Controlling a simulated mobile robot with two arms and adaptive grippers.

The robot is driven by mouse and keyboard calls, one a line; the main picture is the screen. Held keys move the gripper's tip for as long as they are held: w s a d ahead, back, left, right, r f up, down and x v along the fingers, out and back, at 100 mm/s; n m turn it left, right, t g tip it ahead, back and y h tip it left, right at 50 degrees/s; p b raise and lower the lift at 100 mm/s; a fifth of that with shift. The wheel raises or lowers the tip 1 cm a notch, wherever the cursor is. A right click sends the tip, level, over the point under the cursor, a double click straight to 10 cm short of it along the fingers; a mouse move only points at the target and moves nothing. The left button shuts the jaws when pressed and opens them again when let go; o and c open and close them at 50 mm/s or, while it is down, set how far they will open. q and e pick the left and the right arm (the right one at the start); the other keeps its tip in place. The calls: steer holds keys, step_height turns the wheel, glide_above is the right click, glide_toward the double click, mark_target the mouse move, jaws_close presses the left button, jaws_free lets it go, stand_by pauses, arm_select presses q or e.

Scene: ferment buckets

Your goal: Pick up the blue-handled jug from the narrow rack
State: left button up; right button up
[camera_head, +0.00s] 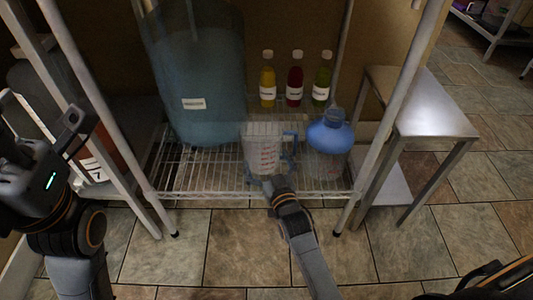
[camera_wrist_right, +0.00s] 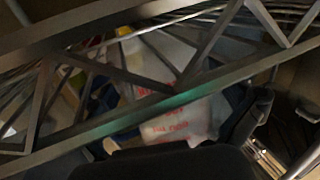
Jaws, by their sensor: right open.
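The blue-handled jug (camera_head: 263,150) is a clear measuring jug with red markings. It stands upright on the lower wire shelf of the narrow rack (camera_head: 215,190), its blue handle (camera_head: 290,146) on the right side. In the right wrist view the jug (camera_wrist_right: 182,122) shows behind the rack's wire truss edge (camera_wrist_right: 120,113). My right gripper (camera_head: 268,183) is open at the shelf's front edge, just below and in front of the jug. Whether it touches the rack or jug is unclear. My left gripper (camera_head: 76,128) is at the far left, away from the jug; its fingers are hard to make out.
A large blue-tinted container (camera_head: 200,75) stands left of the jug. A blue-topped clear bottle (camera_head: 328,143) stands close on its right. Yellow, red and green bottles (camera_head: 294,80) stand behind. Rack posts flank the shelf; a metal side table (camera_head: 425,110) is at right.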

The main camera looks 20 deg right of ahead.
mark_target(261, 137)
steer(key=shift+w+b, duration=0.35)
steer(key=shift+w, duration=0.7)
steer(key=c, duration=0.8)
steer(key=shift+r, duration=0.1)
steer(key=shift+c, duration=0.2)
